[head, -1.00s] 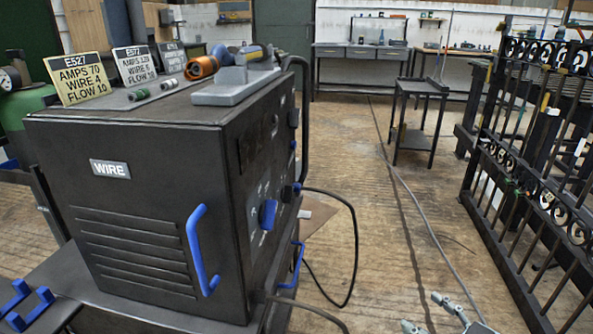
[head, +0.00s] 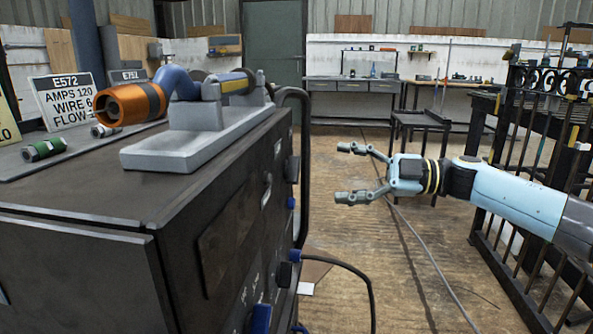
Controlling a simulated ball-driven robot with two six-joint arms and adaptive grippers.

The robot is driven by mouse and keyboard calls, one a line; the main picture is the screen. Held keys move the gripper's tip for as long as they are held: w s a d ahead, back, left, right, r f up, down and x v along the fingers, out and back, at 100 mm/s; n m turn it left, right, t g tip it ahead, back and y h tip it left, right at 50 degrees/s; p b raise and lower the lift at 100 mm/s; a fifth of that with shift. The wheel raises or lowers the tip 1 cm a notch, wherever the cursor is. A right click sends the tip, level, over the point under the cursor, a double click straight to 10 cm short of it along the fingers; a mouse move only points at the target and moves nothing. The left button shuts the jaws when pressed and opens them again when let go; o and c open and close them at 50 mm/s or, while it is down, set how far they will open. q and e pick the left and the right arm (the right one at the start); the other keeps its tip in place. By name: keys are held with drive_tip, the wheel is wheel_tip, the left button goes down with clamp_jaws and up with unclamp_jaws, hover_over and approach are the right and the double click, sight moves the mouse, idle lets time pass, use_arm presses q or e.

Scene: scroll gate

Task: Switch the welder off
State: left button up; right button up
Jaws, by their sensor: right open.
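The welder (head: 95,235) is a large dark box filling the left and lower left of the head view. Its front panel (head: 240,240) faces right and is seen at a steep angle. It carries a blue knob (head: 261,318) at the bottom, a grey lever-like part (head: 267,190), and a dark knob (head: 293,169). I cannot tell which of these is the power switch. My right gripper (head: 352,172) is open and empty, pointing left, in the air to the right of the panel and apart from it. My left gripper is not in view.
An orange-nosed torch (head: 130,103) rests in a grey holder (head: 190,145) on top of the welder. Label cards (head: 62,100) stand behind it. A black cable (head: 350,268) loops from the panel. An iron gate (head: 530,260) stands at the right, behind my right arm. A dark cart (head: 420,125) stands farther back.

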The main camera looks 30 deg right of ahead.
sight(293, 170)
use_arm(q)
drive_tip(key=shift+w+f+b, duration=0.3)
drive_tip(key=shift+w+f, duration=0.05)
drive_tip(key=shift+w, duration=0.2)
use_arm(e)
drive_tip(key=x, duration=0.9)
drive_tip(key=c, duration=1.2)
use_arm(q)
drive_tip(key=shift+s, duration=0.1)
